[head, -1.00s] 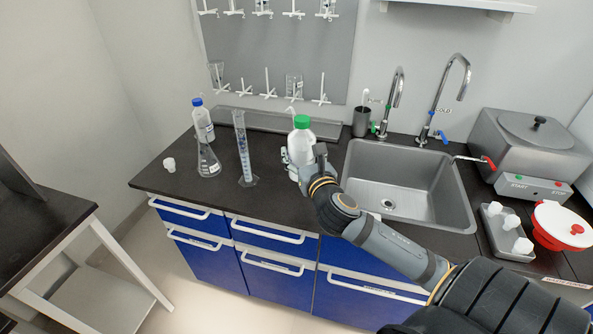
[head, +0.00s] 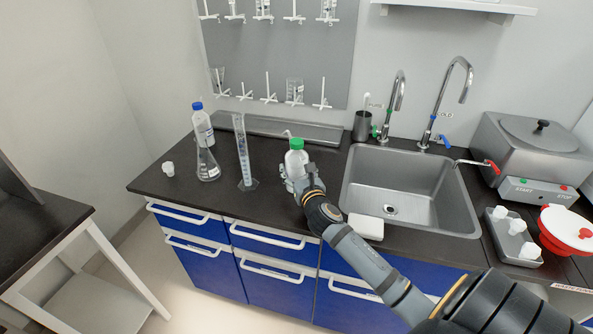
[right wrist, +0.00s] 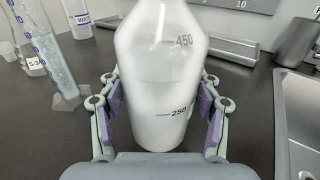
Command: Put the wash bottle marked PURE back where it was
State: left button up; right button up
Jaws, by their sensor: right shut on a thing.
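The wash bottle (head: 296,160) is white and translucent with a green cap and a thin spout, upright at the counter left of the sink. No PURE mark is readable on it; the right wrist view shows the bottle (right wrist: 165,65) with 450 and 250 scale marks. My right gripper (head: 300,184) is shut on its lower body, with the purple-padded fingers on both sides in the right wrist view (right wrist: 162,105). I cannot tell whether its base touches the counter. My left gripper is not in view.
A graduated cylinder (head: 243,155), a conical flask (head: 208,168) and a blue-capped bottle (head: 202,122) stand left of the bottle. The sink (head: 440,215) is to the right, with a white block (head: 366,227) at its front-left corner. A grey tray (head: 285,127) lies behind.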

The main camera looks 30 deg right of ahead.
jog(key=shift+r, duration=0.15)
jog(key=o, duration=0.8)
jog(key=shift+o, duration=0.2)
jog(key=v, duration=1.2)
jog(key=shift+s, duration=0.1)
